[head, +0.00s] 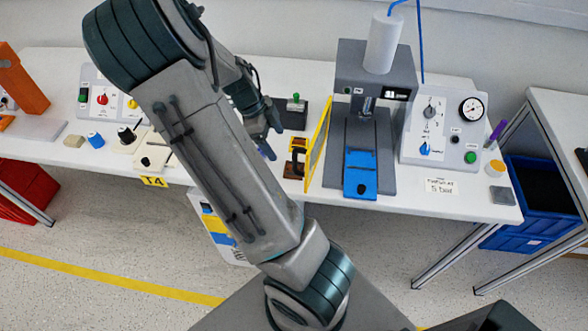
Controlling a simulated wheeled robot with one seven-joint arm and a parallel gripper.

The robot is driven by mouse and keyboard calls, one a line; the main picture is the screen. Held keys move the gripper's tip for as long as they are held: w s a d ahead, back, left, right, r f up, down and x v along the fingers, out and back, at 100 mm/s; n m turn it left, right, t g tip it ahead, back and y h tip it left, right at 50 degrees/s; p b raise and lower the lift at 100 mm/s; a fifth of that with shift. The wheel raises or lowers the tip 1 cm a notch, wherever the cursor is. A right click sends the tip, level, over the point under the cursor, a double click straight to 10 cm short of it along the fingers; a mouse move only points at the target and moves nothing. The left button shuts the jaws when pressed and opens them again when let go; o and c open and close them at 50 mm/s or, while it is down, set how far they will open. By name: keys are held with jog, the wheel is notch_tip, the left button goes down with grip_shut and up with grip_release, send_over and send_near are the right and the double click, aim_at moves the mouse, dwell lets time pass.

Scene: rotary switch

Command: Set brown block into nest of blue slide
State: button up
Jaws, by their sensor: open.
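The blue slide (361,173) lies at the front of the grey press (375,72), on its base, and sticks out toward the table's front edge. Its nest is too small to make out clearly. A small brown block (298,155) with an orange upper part appears to stand on a dark base, left of the yellow-framed guard. My gripper (270,141) is open and points down, left of the brown block and apart from it. Its fingers show small and partly overlap in this view, and nothing is seen between them.
A yellow-framed guard (318,145) stands upright between brown block and slide. A control box (442,125) with knobs and a gauge stands right of the press. A green-knobbed device (294,104) is behind the block. My arm hides part of the table.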

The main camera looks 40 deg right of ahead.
send_over(288, 165)
jog(key=w, duration=0.2)
jog(key=f, duration=0.2)
jog(key=a+f, duration=0.1)
jog(key=f, duration=0.1)
jog(key=shift+f, duration=0.2)
jog(key=shift+a+p+x, duration=0.1)
jog(key=shift+p+x, duration=0.1)
jog(key=shift+x, duration=1.15)
jog(key=shift+a+p+x, duration=0.15)
jog(key=shift+p+x, duration=0.05)
jog(key=shift+x, duration=1.1)
jog(key=shift+s, duration=0.2)
jog(key=c, duration=1.1)
